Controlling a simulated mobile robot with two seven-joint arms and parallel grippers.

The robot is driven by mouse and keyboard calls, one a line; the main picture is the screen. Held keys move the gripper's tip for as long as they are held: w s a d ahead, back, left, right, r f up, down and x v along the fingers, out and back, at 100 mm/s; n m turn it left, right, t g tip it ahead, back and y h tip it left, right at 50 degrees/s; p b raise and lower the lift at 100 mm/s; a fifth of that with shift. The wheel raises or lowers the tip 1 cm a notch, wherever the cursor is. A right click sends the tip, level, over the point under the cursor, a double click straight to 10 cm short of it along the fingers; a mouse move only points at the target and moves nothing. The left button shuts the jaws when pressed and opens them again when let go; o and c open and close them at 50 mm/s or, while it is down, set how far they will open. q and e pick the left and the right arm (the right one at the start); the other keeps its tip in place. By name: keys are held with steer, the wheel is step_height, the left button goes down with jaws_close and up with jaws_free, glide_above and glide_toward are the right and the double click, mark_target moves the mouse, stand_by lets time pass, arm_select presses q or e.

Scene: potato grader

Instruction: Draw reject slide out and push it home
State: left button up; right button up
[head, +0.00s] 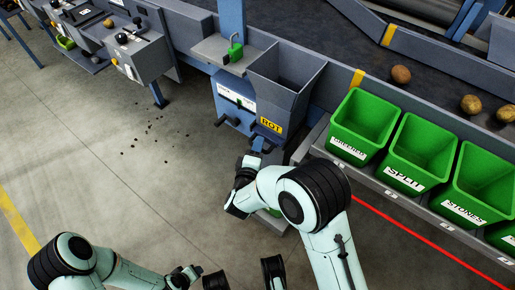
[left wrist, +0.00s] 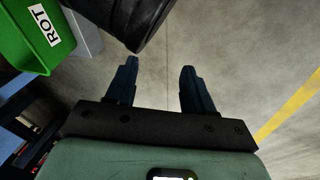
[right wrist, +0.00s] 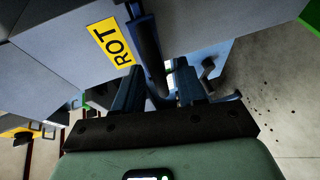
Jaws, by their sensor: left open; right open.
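The grey reject chute (head: 285,88) carries a yellow ROT label (head: 271,125), which also shows in the right wrist view (right wrist: 110,42). A dark blue handle bar (right wrist: 148,45) stands out beside the label. My right gripper (right wrist: 157,83) is open, with its fingers on either side of the bar. I cannot tell whether they touch it. In the head view my right gripper (head: 256,152) is at the chute's lower front, partly hidden by my own arm. My left gripper (left wrist: 159,67) is open and empty above bare floor. How far the slide stands out is unclear.
A green bin labelled ROT (left wrist: 25,35) is low beside my left gripper. Green bins labelled SPLIT (head: 422,150) and STONES (head: 483,185) stand right of the chute. Several potatoes lie on the dark belt (head: 440,90) behind. The floor (head: 110,190) to the left is mostly clear.

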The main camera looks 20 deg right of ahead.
steer(key=shift+w+d, duration=0.15)
steer(key=shift+w, duration=0.1)
arm_select(q)
steer(key=shift+s+f, duration=0.15)
